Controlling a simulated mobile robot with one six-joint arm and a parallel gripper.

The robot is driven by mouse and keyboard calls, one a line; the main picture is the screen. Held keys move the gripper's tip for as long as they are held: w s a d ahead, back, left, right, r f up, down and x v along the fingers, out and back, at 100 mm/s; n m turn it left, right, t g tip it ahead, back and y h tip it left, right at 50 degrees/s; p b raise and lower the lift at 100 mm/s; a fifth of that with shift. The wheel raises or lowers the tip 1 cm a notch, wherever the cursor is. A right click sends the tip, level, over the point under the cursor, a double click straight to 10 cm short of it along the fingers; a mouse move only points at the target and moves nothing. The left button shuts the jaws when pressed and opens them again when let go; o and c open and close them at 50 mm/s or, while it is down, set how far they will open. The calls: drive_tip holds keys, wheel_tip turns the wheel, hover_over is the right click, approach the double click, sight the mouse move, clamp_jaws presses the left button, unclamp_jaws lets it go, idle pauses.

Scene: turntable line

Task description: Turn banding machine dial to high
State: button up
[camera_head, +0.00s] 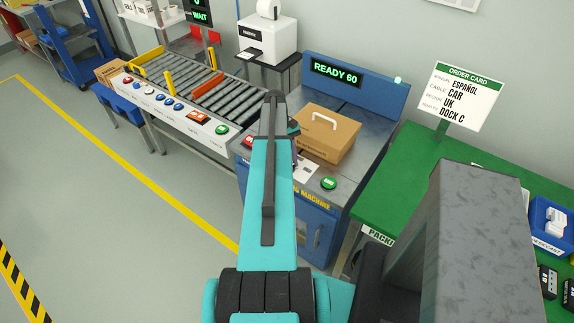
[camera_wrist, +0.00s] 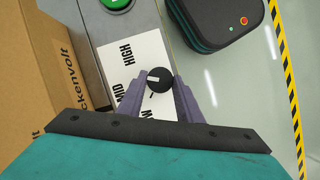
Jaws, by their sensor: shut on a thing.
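The dial (camera_wrist: 159,80) is a round black knob with a white pointer bar, on a white label plate (camera_wrist: 146,52) printed HIGH, MID and a partly covered word ending in W. The pointer faces left in the wrist view, towards the side between HIGH and MID; the exact setting is hard to tell. My gripper (camera_wrist: 159,79) is shut on the dial, one purple finger on each side. In the head view the banding machine (camera_head: 284,206) is blue with a grey top, and its screen (camera_head: 336,72) reads READY 60. My arm hides the dial there.
A carton with a white handle (camera_head: 325,135) sits on the machine top, close to my gripper. A green button (camera_head: 328,183) is near the front edge. A roller conveyor (camera_head: 205,88) is at left, a green packing table (camera_head: 388,195) at right.

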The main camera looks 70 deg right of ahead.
drive_tip(key=shift+m+t+y+b, duration=0.3)
drive_tip(key=shift+m+t+y, duration=0.3)
drive_tip(key=shift+m, duration=1.4)
drive_tip(key=shift+a, duration=0.1)
drive_tip(key=o, duration=1)
drive_tip(key=shift+o, duration=0.2)
drive_tip(key=shift+r, duration=0.1)
drive_tip(key=p+v, duration=0.4)
drive_tip(key=v, duration=0.3)
drive_tip(key=shift+r, duration=0.2)
